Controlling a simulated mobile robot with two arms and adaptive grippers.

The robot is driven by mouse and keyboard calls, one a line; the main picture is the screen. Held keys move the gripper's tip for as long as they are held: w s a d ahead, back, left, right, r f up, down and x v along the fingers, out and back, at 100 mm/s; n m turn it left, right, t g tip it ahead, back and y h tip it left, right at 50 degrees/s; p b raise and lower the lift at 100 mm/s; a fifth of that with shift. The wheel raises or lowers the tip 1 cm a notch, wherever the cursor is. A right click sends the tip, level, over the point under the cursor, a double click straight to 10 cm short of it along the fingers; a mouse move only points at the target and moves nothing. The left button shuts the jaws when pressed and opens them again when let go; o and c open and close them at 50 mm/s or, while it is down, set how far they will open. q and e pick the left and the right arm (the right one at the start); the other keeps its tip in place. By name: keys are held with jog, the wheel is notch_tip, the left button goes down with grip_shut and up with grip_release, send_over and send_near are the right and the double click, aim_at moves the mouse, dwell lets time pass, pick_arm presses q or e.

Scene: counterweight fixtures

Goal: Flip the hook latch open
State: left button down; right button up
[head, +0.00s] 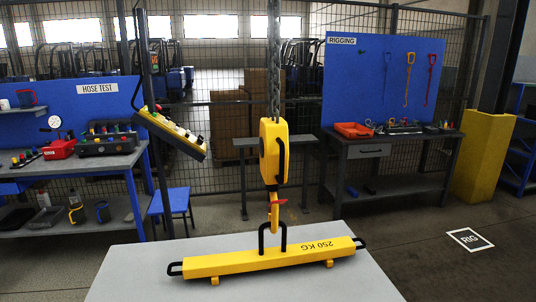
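A yellow hook block (269,158) hangs from a chain (274,60) in the middle of the head view. Below it is a yellow hook (273,217) with a small red latch (280,203) on its right side. The latch points to the right; I cannot tell from its small size whether it closes the hook's mouth. The hook's lower end is at the black lifting loop (263,238) of the yellow beam; I cannot tell if it passes through the loop. The beam (225,264), marked 250 KG, lies on the grey table. Neither of my grippers is visible.
The grey table (130,275) has free room around the beam. A tilted control pendant (172,132) stands on a post (155,190) to the left. Workbenches (75,165) stand behind at left and right, with a blue rigging board (345,85) and a mesh fence.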

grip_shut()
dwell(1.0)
